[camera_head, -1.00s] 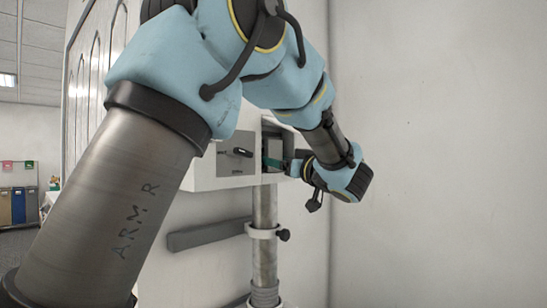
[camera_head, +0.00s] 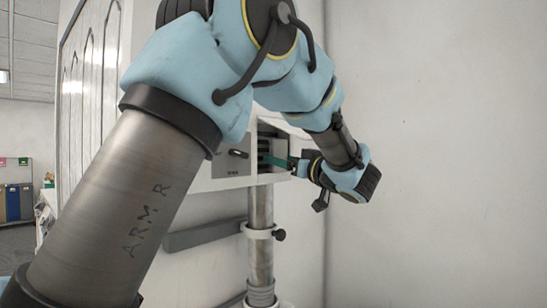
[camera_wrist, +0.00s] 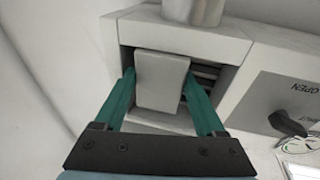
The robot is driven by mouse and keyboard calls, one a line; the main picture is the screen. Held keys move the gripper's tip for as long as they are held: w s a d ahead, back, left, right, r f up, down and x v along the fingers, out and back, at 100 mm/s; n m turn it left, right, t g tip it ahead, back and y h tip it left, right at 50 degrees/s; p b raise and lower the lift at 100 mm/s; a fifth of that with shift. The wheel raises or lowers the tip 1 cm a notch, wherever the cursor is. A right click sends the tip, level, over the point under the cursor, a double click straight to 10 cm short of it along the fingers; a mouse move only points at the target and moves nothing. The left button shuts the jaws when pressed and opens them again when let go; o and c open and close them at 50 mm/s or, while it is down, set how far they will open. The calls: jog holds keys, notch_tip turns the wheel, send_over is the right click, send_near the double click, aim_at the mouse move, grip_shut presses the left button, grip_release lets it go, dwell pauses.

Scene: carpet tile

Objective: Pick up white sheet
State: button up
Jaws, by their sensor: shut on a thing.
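The white sheet (camera_wrist: 162,82) is a pale, flat, slightly tapering piece in the wrist view, in front of the open compartment of a white wall box. My gripper (camera_wrist: 160,74) has its two green fingers on the sheet's left and right edges and is shut on it. In the head view my gripper (camera_head: 274,160) reaches from the right to the mouth of the compartment. The sheet cannot be made out there.
The white box (camera_head: 222,183) stands at a metal pole (camera_head: 261,230) by the wall. A dark handle (camera_wrist: 287,124) on a grey panel marked OPEN is beside the compartment. Slots (camera_wrist: 206,74) show inside. A plain wall (camera_head: 440,130) is at the right.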

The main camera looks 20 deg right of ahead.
jog(key=s+d+p, duration=0.1)
jog(key=s+d, duration=0.2)
jog(key=d, duration=0.6)
jog(key=s+d+p, duration=0.2)
jog(key=s+d, duration=0.2)
jog(key=d, duration=0.5)
jog(key=s+d+p, duration=0.2)
jog(key=s+d, duration=0.2)
jog(key=d, duration=0.5)
